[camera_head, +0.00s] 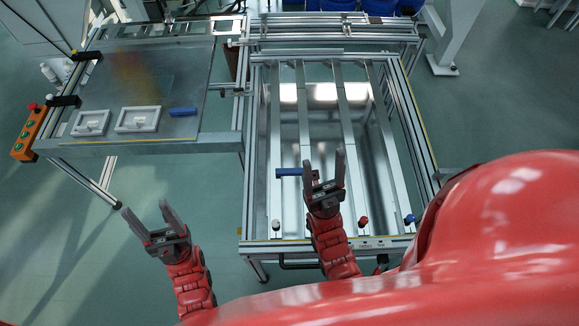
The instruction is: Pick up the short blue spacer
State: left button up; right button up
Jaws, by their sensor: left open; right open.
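A short blue bar (183,112) lies flat on the left table, right of two white framed parts. Another blue bar (289,173) lies across the rails of the metal frame, and its right end is partly hidden by a finger of my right gripper. I cannot tell which of the two is the short spacer. My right gripper (325,158) is open, its fingers pointing up the picture, over the rails at that bar's right end. Whether it touches the bar is unclear. My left gripper (145,207) is open and empty over the floor, below the left table's front edge.
White framed parts (137,119) and (90,122) sit on the left table (165,75). An orange button box (30,133) hangs at its left corner. Long metal rails (303,110) run along the frame. Small red (363,221) and blue (409,219) knobs stand at its front edge.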

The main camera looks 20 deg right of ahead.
aim_at(187, 110)
jog(key=k+j+z, duration=0.1)
jog(key=j, duration=0.35)
jog(key=j+z, duration=0.1)
jog(key=j, duration=0.35)
jog(key=i+j+z, duration=0.1)
jog(key=j, duration=0.25)
jog(key=i+j+z, duration=0.1)
jog(key=j, duration=0.3)
jog(key=i+j+z, duration=0.1)
jog(key=i+j, duration=0.15)
jog(key=j, duration=0.15)
jog(key=j+z, duration=0.1)
jog(key=z, duration=0.6)
jog(key=j+z, duration=0.15)
jog(key=z, duration=0.2)
